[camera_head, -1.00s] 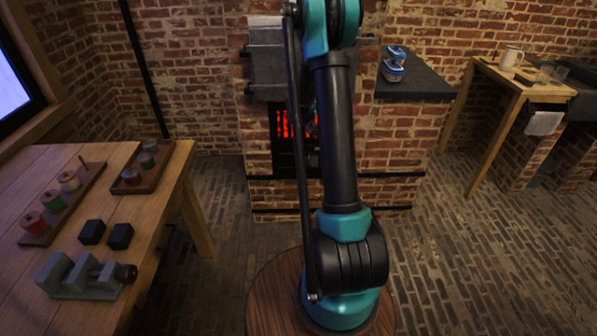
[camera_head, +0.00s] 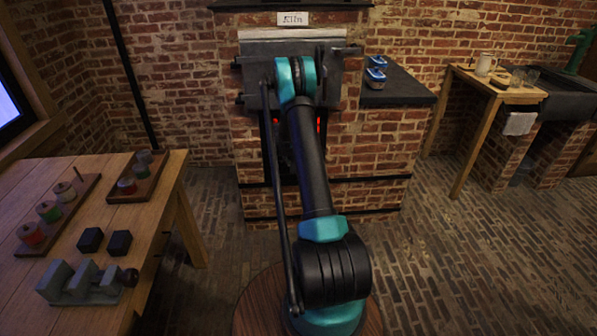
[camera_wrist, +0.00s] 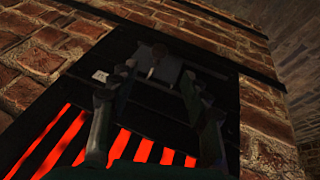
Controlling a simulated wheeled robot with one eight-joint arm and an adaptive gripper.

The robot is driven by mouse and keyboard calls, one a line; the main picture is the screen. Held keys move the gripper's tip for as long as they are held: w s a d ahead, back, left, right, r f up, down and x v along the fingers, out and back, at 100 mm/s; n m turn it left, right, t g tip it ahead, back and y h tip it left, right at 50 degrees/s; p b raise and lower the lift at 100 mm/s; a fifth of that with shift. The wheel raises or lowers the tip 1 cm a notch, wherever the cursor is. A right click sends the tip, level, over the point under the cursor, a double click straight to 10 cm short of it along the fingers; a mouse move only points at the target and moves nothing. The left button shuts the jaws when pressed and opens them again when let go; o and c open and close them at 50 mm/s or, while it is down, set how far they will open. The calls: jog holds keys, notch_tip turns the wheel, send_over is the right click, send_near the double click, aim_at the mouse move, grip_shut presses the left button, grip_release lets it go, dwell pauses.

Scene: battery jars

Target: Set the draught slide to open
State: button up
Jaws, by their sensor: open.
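What looks like the draught slide (camera_wrist: 164,70), a small grey plate with a knob, sits on the dark metal front of the furnace in the wrist view. A small white label (camera_wrist: 100,76) is to its left. My gripper (camera_wrist: 157,78) is open and empty. Its two fingers point toward the furnace front, one either side of the slide in the picture; I cannot tell how far off they are. Whether the slide stands open or shut is not clear. In the head view my arm hides the gripper and the slide.
Red glowing bars (camera_wrist: 145,148) lie low in the furnace front, surrounded by brick. In the head view a grey metal hood (camera_head: 262,52) tops the furnace. A wooden table (camera_head: 150,215) stands at left.

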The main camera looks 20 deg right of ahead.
jog(key=x, duration=1)
jog(key=shift+w+d+f, duration=0.1)
jog(key=shift+f, duration=0.1)
jog(key=shift+c, duration=0.4)
grip_shut()
